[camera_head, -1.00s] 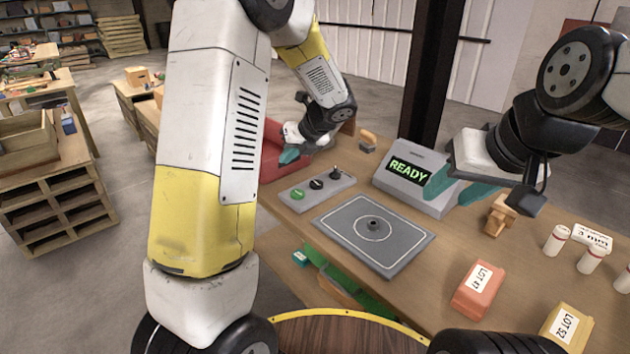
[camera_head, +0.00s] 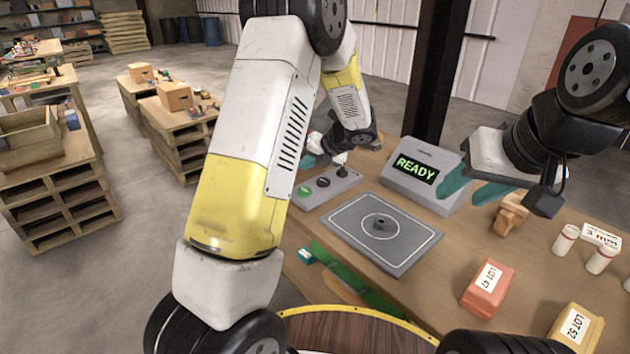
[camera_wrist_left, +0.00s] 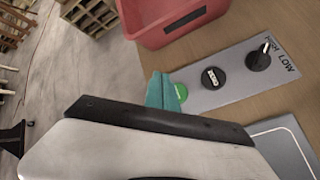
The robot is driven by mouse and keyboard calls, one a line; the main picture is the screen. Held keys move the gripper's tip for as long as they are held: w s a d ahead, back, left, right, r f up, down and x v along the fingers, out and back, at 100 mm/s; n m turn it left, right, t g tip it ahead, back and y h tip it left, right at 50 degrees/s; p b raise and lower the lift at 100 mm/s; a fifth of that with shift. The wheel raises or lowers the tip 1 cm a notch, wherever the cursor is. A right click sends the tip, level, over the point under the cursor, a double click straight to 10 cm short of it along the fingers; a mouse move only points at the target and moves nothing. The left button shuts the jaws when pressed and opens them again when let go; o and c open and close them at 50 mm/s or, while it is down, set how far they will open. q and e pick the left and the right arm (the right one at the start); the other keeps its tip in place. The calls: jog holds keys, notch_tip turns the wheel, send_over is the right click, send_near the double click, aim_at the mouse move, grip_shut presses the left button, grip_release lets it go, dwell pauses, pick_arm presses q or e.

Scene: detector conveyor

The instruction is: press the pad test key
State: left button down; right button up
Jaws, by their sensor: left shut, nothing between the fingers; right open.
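A grey control panel (camera_head: 336,190) lies on the table with a green key (camera_head: 304,191), a black key (camera_head: 322,182) and a black HIGH/LOW knob (camera_head: 341,168). In the left wrist view the green key (camera_wrist_left: 181,91) is partly hidden by my teal fingertips; the black key (camera_wrist_left: 214,78) and knob (camera_wrist_left: 259,58) are clear. The key labels are too small to read. My left gripper (camera_head: 307,162) is shut and empty, fingertips beside or over the green key; contact cannot be told. A grey pad (camera_head: 350,219) with a small dark piece at its centre lies nearby. My right gripper (camera_head: 460,196) is open.
A grey READY display box (camera_head: 425,165) stands behind the pad. A red bin (camera_wrist_left: 160,35) is beside the panel. A wooden piece (camera_head: 510,213), white cylinders (camera_head: 565,240), a red LOT box (camera_head: 487,290) and a yellow LOT box (camera_head: 573,326) lie right.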

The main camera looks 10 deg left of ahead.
aim_at(307, 192)
pick_arm(q)
jog(key=shift+f, duration=2.9)
jog(key=shift+f, duration=0.15)
jog(key=shift+f, duration=0.25)
jog(key=shift+f, duration=0.45)
dwell(0.5)
jog(key=shift+r, duration=0.85)
jog(key=shift+r, duration=2.5)
jog(key=shift+s+r, duration=0.1)
